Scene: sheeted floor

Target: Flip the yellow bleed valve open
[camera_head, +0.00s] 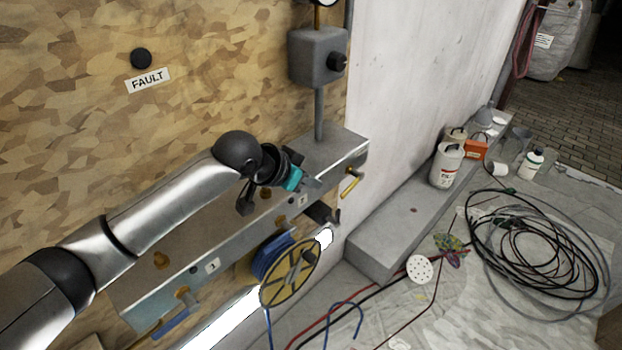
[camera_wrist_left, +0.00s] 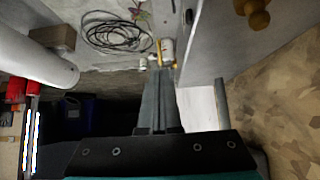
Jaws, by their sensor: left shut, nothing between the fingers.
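The yellow bleed valve handle (camera_head: 351,184) is at the right end of the grey metal ledge's front face. It slants up to the right in the head view. My left gripper (camera_head: 313,184) is just left of it, over the ledge's front edge, with a visible gap between them. Its fingers are shut with nothing between them. In the left wrist view the shut fingers (camera_wrist_left: 159,100) reach up the middle of the picture. I cannot make out the yellow handle clearly there. My right gripper is not in view.
The metal ledge (camera_head: 200,258) carries number labels and brass fittings. A blue-handled valve (camera_head: 172,322) is at lower left. A yellow hose reel (camera_head: 290,274) hangs below the ledge. A grey switch box (camera_head: 317,56) is above. A concrete step (camera_head: 400,217) and coiled black cable (camera_head: 530,245) lie right.

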